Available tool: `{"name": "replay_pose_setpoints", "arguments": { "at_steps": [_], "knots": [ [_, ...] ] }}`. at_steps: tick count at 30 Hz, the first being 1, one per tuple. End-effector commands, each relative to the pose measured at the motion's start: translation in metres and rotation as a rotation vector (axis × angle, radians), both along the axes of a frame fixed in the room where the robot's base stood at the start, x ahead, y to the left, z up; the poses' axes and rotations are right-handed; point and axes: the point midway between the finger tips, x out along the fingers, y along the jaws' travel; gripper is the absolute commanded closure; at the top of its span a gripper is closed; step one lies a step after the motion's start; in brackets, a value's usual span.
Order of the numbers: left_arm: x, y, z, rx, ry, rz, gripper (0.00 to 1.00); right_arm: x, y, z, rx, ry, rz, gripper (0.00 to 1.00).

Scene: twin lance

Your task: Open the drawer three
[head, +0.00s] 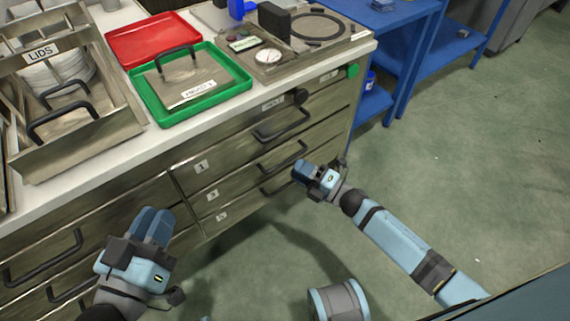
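The metal cabinet has a stack of shut drawers under the counter. The upper drawer carries a label reading 1 (201,167). A lower drawer has a small label (222,216) too small to read surely. My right gripper (301,172) is in front of the handles at the right of the stack, apparently empty; contact with a handle cannot be told. My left gripper (153,222) is in front of the left drawers, its blue fingers close together and apparently empty.
On the counter stand a green tray (243,88) with a handled lid, a red tray (150,40), a LIDS rack (70,110) and a panel with a gauge (268,57). A blue table (405,20) stands to the right. The green floor (470,140) at right is clear.

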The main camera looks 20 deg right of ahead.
Motion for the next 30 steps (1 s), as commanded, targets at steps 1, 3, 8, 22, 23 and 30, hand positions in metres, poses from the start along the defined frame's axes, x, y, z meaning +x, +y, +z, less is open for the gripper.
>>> {"name": "replay_pose_setpoints", "arguments": {
  "at_steps": [1, 3, 8, 22, 23, 30],
  "knots": [
    [0.0, 0.0, -0.005, 0.006, 0.008, -0.003, 0.79, 0.008, 0.007, 0.0, 0.001, -0.002, 0.001, 0.63],
    [0.0, 0.0, -0.009, 0.011, 0.018, -0.006, 0.79, 0.016, 0.014, 0.003, 0.001, -0.001, 0.0, 0.63],
    [0.0, -0.001, -0.015, 0.021, 0.038, -0.013, 0.79, 0.029, 0.027, 0.006, 0.001, 0.001, 0.0, 0.63],
    [0.0, -0.001, -0.017, 0.026, 0.05, -0.017, 0.79, 0.035, 0.032, 0.009, 0.001, 0.002, -0.001, 0.77],
    [0.0, -0.001, -0.017, 0.025, 0.049, -0.017, 0.79, 0.035, 0.032, 0.009, 0.001, 0.002, -0.001, 0.84],
    [0.0, -0.001, -0.016, 0.027, 0.045, -0.017, 0.79, 0.035, 0.032, 0.008, 0.001, 0.002, -0.001, 1.0]
  ]
}}
